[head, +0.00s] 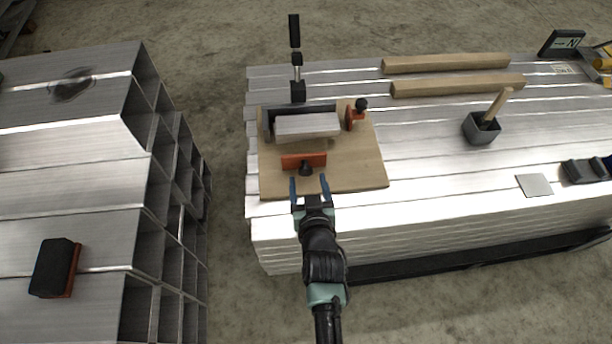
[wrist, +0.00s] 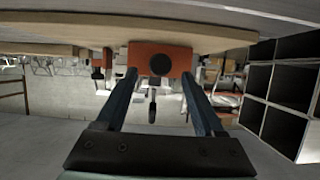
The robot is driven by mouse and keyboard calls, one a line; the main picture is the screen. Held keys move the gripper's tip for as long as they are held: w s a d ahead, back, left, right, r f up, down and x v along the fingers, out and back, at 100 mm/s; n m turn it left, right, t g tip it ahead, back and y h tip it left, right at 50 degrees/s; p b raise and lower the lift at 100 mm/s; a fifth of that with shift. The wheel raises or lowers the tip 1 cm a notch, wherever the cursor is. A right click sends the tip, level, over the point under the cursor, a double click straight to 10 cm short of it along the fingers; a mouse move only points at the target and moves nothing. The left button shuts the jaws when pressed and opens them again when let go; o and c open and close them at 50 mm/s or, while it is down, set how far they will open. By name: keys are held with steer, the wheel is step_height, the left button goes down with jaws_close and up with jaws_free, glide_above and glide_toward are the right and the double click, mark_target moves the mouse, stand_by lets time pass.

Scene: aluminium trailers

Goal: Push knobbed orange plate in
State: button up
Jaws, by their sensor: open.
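An orange plate (head: 317,159) with a black knob (head: 305,169) stands at the near side of a wooden board (head: 350,178). A grey metal block (head: 307,125) lies behind it, with a gap of bare board between. My gripper (head: 308,184) is open and empty at the board's near edge, just short of the knob. In the wrist view the orange plate (wrist: 140,54) is straight ahead, and its knob (wrist: 160,64) shows between the two blue fingers (wrist: 159,75). I cannot tell whether a finger touches the plate.
A second orange piece with a black knob (head: 355,115) stands right of the block. A black-handled clamp (head: 297,60) rises behind. Stacked tubes (head: 90,180) stand left, across a floor gap.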

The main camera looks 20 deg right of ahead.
mark_target(306, 173)
steer(key=shift+b+x, duration=0.45)
steer(key=shift+x, duration=1.4)
steer(key=shift+c, duration=0.2)
jaws_close()
